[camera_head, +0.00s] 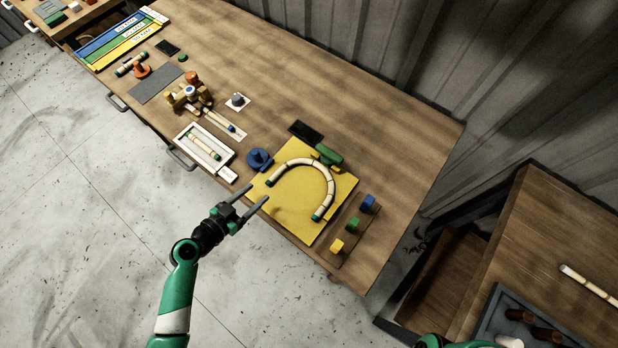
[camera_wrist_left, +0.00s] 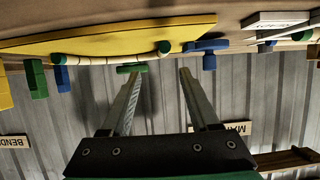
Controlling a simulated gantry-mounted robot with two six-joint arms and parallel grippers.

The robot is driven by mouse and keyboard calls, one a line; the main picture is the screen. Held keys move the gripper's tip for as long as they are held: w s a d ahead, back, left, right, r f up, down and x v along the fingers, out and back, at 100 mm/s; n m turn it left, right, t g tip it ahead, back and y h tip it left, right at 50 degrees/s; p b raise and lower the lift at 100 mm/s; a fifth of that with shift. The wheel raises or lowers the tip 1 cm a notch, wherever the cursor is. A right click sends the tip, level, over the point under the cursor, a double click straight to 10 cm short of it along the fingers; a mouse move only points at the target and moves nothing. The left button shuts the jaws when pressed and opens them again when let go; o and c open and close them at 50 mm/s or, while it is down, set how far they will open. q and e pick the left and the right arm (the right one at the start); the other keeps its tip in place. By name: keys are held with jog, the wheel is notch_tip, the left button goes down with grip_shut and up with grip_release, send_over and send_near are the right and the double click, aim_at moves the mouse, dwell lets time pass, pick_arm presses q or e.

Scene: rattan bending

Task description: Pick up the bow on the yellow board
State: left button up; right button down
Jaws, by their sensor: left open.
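The bow (camera_head: 302,163) is a cream rattan piece with dark bands and green ends, bent into a U. It lies on the yellow board (camera_head: 290,208), its opening toward the lower left of the head view. The board (camera_wrist_left: 120,42) also shows edge-on and upside down in the left wrist view. My left gripper (camera_head: 257,193) is open and empty at the board's left corner, close to the bow's left green end. Its two fingers (camera_wrist_left: 159,74) stand apart in the left wrist view, with nothing between them. My right gripper is not visible.
A green block (camera_head: 328,154) stands by the bow's top and a blue piece (camera_head: 259,159) by the board's left edge. Blue, green and yellow blocks (camera_head: 352,224) line the right side. A white tray (camera_head: 190,137) is at left.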

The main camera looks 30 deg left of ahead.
aim_at(276, 173)
pick_arm(q)
jog(key=x, duration=0.5)
jog(key=shift+w, duration=0.25)
jog(key=x, duration=0.5)
jog(key=shift+w+a+r+b, duration=0.1)
jog(key=shift+w+a+b, duration=0.05)
jog(key=shift+a+b, duration=0.2)
grip_shut()
